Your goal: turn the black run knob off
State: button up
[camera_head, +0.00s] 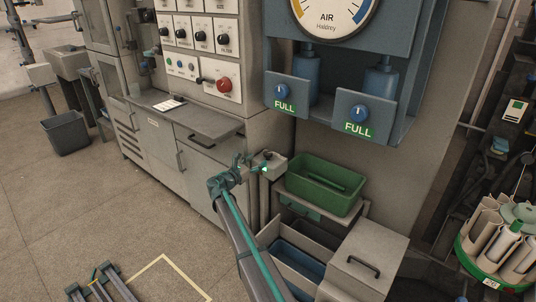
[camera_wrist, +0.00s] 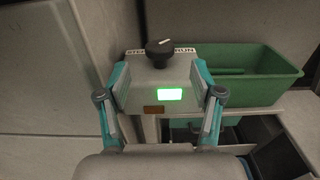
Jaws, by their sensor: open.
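The black run knob (camera_wrist: 161,50) stands on top of a small grey box (camera_wrist: 136,92). A white label lies behind it, its right end reading RUN, its left end unclear. The knob's white mark points up and to the right, toward RUN. A green light (camera_wrist: 170,94) on the box front is lit; a brown one (camera_wrist: 154,109) beside it is dark. My gripper (camera_wrist: 159,72) is open, its fingers on either side of the box, not closed on the knob. In the head view, my gripper (camera_head: 244,164) is beside the box, and the knob (camera_head: 267,154) looks small.
A green bin (camera_head: 318,183) stands right of the box, above open drawers (camera_head: 300,240). A grey cabinet (camera_head: 185,150) is to the left. Blue housings with FULL knobs (camera_head: 358,112) hang above. The floor at left is mostly clear.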

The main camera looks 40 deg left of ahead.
aim_at(265, 155)
jog(key=w, duration=0.8)
jog(key=shift+a, duration=0.2)
jog(key=c, duration=1.1)
